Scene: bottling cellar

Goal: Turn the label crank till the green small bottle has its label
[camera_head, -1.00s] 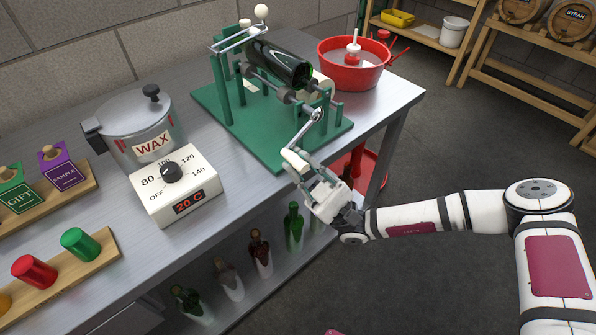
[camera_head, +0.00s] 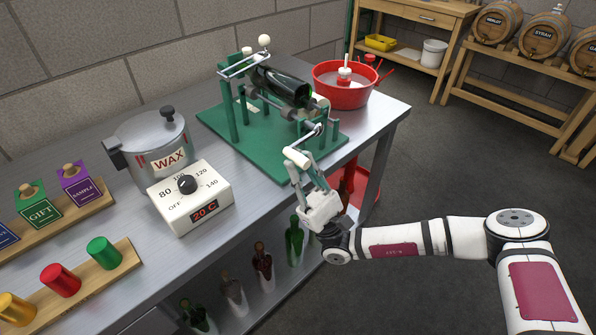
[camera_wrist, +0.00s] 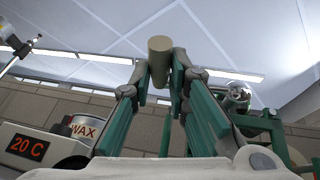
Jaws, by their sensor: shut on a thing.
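A dark green bottle (camera_head: 283,87) lies on its side on the rollers of the green labelling machine (camera_head: 233,125). I see no label on its visible side. The machine's metal crank arm (camera_head: 309,138) reaches down at the front right to a pale cylindrical handle (camera_head: 296,157). My gripper (camera_head: 294,168) is shut on this crank handle, coming from below and in front. In the wrist view the handle shows as a tan cylinder (camera_wrist: 160,60) between the two fingertips (camera_wrist: 160,75). The bottle's far side is hidden.
A wax pot (camera_head: 150,143) and a dial box (camera_head: 190,197) reading 20 C stand left of the machine. A red basin (camera_head: 345,92) stands behind it on the right. Several bottles stand on the shelf under the table edge. Floor at right is open.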

